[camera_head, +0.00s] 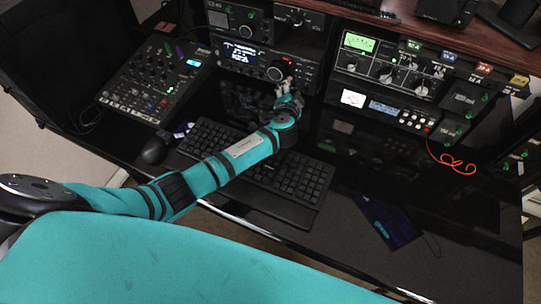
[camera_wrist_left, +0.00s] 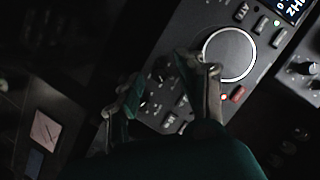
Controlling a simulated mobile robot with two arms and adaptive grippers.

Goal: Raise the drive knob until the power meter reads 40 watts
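My left gripper (camera_head: 289,88) is in front of the lower right of the radio (camera_head: 240,54) with the lit display. In the left wrist view its two fingers (camera_wrist_left: 165,85) are apart, over a panel area with small knobs (camera_wrist_left: 155,102) and buttons. One finger overlaps the edge of a large round dial with a lit ring (camera_wrist_left: 230,54); contact cannot be told. No drive knob label is legible. A green-lit needle meter (camera_head: 359,42) and a white needle meter (camera_head: 353,98) are on the units at right; their readings are too small to tell. My right gripper is not in view.
A black keyboard (camera_head: 292,184) lies beneath my left arm, with a mouse (camera_head: 155,148) left of it. A mixer (camera_head: 155,80) stands at left. The glossy desk at front right is mostly clear.

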